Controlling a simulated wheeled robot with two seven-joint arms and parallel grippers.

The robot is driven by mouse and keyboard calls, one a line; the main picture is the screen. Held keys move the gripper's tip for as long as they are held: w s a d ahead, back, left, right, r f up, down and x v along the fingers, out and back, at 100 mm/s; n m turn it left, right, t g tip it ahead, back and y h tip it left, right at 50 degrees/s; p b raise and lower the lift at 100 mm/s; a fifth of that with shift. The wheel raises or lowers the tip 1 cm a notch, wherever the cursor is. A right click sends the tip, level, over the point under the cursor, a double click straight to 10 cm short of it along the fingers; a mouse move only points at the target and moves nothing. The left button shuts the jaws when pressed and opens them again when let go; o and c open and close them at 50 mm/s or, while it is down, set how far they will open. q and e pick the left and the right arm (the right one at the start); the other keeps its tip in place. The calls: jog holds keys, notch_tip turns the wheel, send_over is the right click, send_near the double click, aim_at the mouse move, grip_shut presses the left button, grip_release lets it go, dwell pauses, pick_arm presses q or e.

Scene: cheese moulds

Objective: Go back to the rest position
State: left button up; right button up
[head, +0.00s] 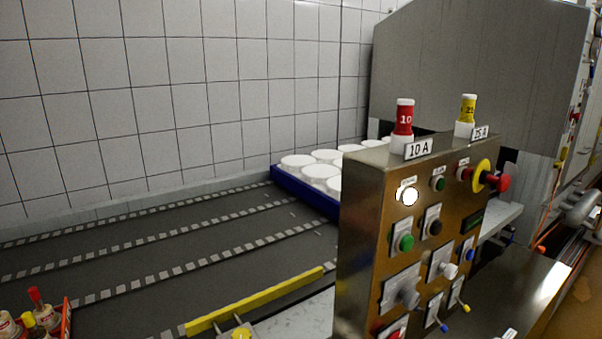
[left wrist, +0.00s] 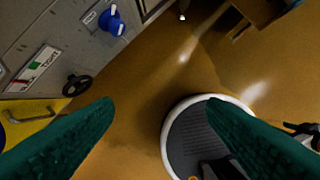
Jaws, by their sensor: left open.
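My left gripper (left wrist: 160,112) shows in the left wrist view as two green fingers spread wide apart. Nothing is between the fingers; brown floor (left wrist: 140,125) lies behind them. Neither gripper shows in the head view, and my right gripper is in no view.
A metal control panel (head: 362,230) with buttons and knobs stands at right, carrying a red cylinder (head: 404,118) and a yellow one (head: 467,108). A blue tray (head: 300,193) of white moulds (head: 320,171) sits behind on the conveyor (head: 170,245). A yellow bar (head: 255,300) runs along the front.

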pick_arm(q)
jog(key=s+f+g+b, duration=0.1)
jog(key=s+f+b, duration=0.15)
jog(key=f, duration=2.05)
jog(key=s+a+f+g, duration=0.1)
jog(key=s+a+f, duration=0.2)
jog(key=s+f, duration=1.3)
jog(key=shift+s+b, duration=0.3)
jog(key=shift+b, duration=0.15)
jog(key=shift+f, duration=0.1)
